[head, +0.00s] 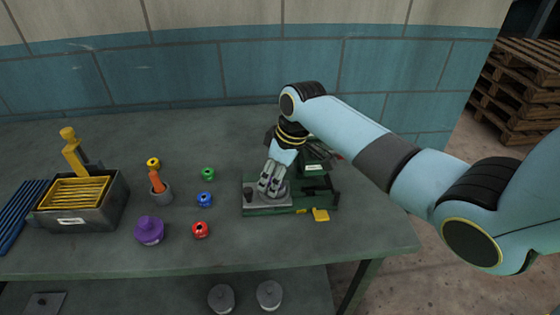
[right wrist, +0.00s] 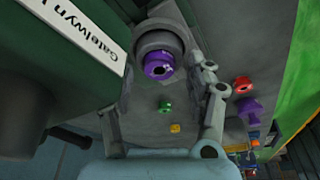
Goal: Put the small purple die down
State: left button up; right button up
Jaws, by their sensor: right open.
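My right gripper (head: 271,184) is over the grey base plate of the green press (head: 318,170) in the head view. In the right wrist view its two fingers (right wrist: 163,72) are spread, one on each side of a round grey seat (right wrist: 152,34). The small purple die (right wrist: 159,66) sits at the seat, between the fingers. Both fingers appear apart from the die. In the head view the gripper hides this die. My left gripper is not in view.
Left of the press, loose on the bench (head: 300,243), are green (head: 208,174), blue (head: 205,199), red (head: 200,230) and yellow (head: 153,162) dies, and a larger purple piece (head: 149,230). An orange-handled tool (head: 157,182) stands in a grey cup. A grey bin (head: 118,196) is farther left.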

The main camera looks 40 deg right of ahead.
jog(key=v, duration=1.2)
jog(key=shift+r, duration=0.3)
